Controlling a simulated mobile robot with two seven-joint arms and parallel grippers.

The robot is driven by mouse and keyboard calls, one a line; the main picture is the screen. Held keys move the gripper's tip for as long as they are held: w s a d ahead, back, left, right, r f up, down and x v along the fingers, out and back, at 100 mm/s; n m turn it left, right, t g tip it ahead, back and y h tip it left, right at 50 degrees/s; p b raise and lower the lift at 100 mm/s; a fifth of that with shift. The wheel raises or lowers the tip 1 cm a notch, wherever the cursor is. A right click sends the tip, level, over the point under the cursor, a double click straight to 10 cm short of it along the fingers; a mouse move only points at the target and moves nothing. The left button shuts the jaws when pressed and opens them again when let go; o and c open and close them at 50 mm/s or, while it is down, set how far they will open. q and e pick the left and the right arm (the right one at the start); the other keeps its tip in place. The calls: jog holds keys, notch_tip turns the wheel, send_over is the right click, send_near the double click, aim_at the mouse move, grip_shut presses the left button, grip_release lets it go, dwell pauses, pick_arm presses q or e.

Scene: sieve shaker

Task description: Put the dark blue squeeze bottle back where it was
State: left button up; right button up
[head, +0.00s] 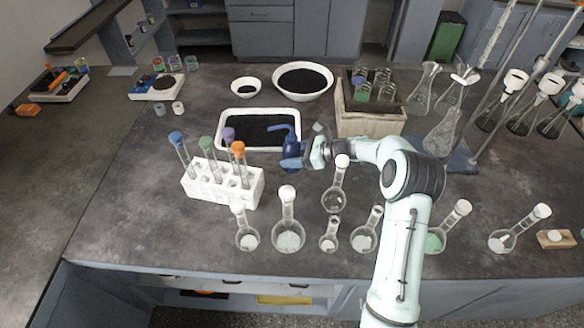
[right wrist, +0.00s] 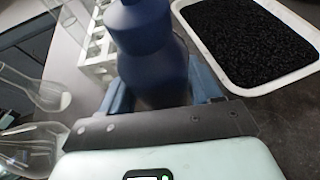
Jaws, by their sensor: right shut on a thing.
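The dark blue squeeze bottle (head: 291,152) is between the fingers of my right gripper (head: 303,153), which is shut on it. The bottle looks upright, with its bent spout pointing left in the head view. It stands out large in the right wrist view (right wrist: 150,50), between the blue fingers. It is just in front of the white tray of black grains (head: 226,142) and to the right of the test tube rack. I cannot tell whether its base touches the bench. My left gripper is not in view.
A white rack (head: 222,184) with several capped tubes stands left of the bottle. Several stoppered flasks (head: 287,232) line the bench front. Two bowls of black material (head: 302,95) and a crate of jars (head: 370,122) stand behind. The bench's left part is mostly clear.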

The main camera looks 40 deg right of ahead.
jog(key=shift+w+f, duration=0.1)
jog(key=shift+f, duration=2.75)
jog(key=shift+f, duration=0.1)
jog(key=shift+f, duration=0.15)
jog(key=o, duration=0.6)
jog(key=shift+s+d+r, duration=0.15)
jog(key=shift+s+r, duration=0.05)
jog(key=shift+r, duration=0.15)
jog(key=b+v, duration=0.1)
jog(key=v, duration=1)
jog(key=shift+s, duration=0.25)
